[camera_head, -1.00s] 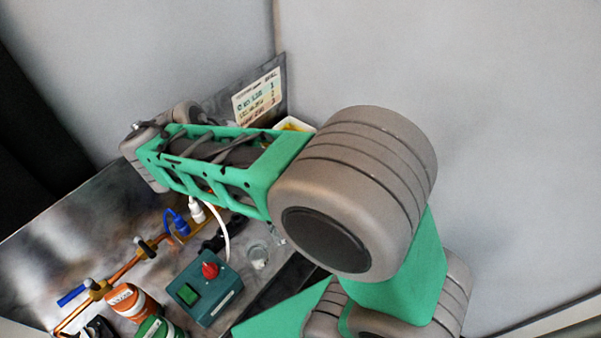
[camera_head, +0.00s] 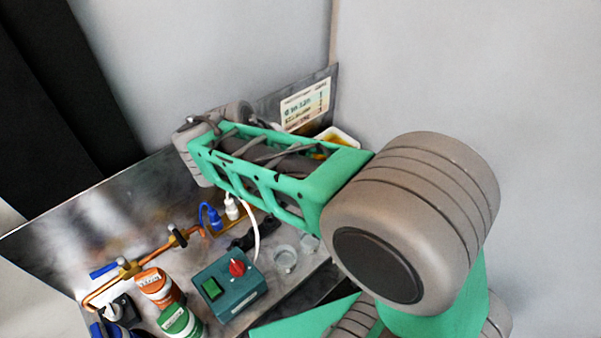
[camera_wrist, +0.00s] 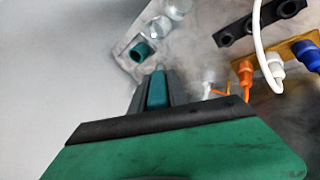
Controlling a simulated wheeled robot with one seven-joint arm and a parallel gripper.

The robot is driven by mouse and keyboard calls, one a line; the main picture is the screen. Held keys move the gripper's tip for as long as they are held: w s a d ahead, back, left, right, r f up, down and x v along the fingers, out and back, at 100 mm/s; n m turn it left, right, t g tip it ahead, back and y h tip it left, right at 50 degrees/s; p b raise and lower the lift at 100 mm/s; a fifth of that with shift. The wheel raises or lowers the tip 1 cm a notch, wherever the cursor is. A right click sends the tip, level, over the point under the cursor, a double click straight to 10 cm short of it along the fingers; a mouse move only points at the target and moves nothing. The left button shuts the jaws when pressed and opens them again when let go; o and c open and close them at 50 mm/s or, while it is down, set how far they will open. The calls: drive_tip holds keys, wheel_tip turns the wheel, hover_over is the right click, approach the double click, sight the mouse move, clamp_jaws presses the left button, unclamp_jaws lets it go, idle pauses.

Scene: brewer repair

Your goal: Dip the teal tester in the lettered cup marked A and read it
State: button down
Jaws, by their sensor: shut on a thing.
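In the wrist view my gripper (camera_wrist: 157,92) is shut on the teal tester (camera_wrist: 157,86), whose teal body shows between the two dark fingers. Beyond the fingertips is a teal open-topped socket (camera_wrist: 140,51) on a small grey plate. Two clear cups stand near it in the wrist view, one nearer (camera_wrist: 160,27) and one at the top edge (camera_wrist: 179,8). Two clear cups also show in the head view, one nearer (camera_head: 285,260) and one partly hidden by my arm (camera_head: 308,243). No letters are legible on them. My gripper is hidden behind my arm in the head view.
A teal control box with a red knob (camera_head: 237,268) stands left of the cups. Orange (camera_head: 157,286) and green (camera_head: 180,321) cans and a copper pipe (camera_head: 152,257) are further left. White (camera_wrist: 275,63) and blue (camera_wrist: 307,54) plugs and a black holed bracket (camera_wrist: 258,22) lie right of my gripper.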

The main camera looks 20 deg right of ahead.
drive_tip(key=f+y+b, duration=0.1)
drive_tip(key=b, duration=0.2)
drive_tip(key=shift+t, duration=0.4)
drive_tip(key=m+t+y+b, duration=0.1)
drive_tip(key=t+y+b, duration=0.1)
drive_tip(key=b, duration=1.1)
drive_tip(key=shift+y, duration=0.4)
drive_tip(key=shift+t+b, duration=0.3)
drive_tip(key=shift+b, duration=0.55)
drive_tip(key=shift+r, duration=0.5)
